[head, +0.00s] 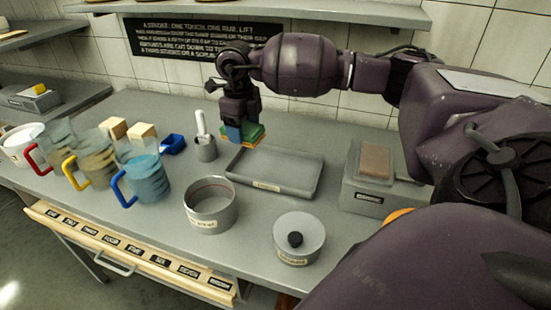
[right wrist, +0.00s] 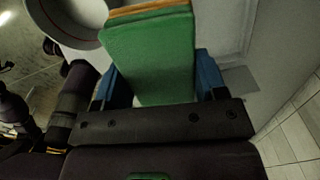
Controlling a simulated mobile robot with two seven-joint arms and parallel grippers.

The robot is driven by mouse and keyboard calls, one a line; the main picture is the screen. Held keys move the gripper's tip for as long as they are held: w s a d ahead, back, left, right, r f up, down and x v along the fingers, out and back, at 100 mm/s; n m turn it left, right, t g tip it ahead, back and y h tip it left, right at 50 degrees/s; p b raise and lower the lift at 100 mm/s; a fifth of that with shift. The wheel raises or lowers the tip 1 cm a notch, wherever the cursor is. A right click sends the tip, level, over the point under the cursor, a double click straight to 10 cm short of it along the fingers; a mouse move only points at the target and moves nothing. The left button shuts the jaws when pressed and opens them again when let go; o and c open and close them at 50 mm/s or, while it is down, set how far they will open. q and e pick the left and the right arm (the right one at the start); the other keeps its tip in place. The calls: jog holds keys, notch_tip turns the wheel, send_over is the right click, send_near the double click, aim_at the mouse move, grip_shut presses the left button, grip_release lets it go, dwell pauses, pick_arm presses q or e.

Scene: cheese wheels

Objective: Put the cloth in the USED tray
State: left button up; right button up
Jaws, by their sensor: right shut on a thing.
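The cloth (head: 256,134) is a small folded block, green with a yellow-orange layer. My right gripper (head: 238,131) is shut on it and holds it above the back left part of a shallow grey tray (head: 293,184). The tray is empty and has a small label on its front, too small to read here. In the right wrist view the cloth (right wrist: 150,55) sits between the two blue fingers of the right gripper (right wrist: 155,85). My left gripper is not in view.
A round grey pot (head: 211,222) and a lidded pot (head: 298,243) stand in front of the tray. A grey box with a brown block (head: 375,160) is at the right.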

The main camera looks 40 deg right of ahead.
jog(key=w+d+r+m+b, duration=0.1)
jog(key=d+r+m, duration=0.2)
jog(key=d+m, duration=0.65)
jog(key=m+b, duration=0.1)
jog(key=m, duration=0.6)
send_over(267, 170)
notch_tip(267, 170, down, 13)
jog(key=shift+w+f, duration=0.15)
jog(key=shift+f, duration=0.05)
notch_tip(267, 170, down, 6)
jog(key=shift+b, duration=0.4)
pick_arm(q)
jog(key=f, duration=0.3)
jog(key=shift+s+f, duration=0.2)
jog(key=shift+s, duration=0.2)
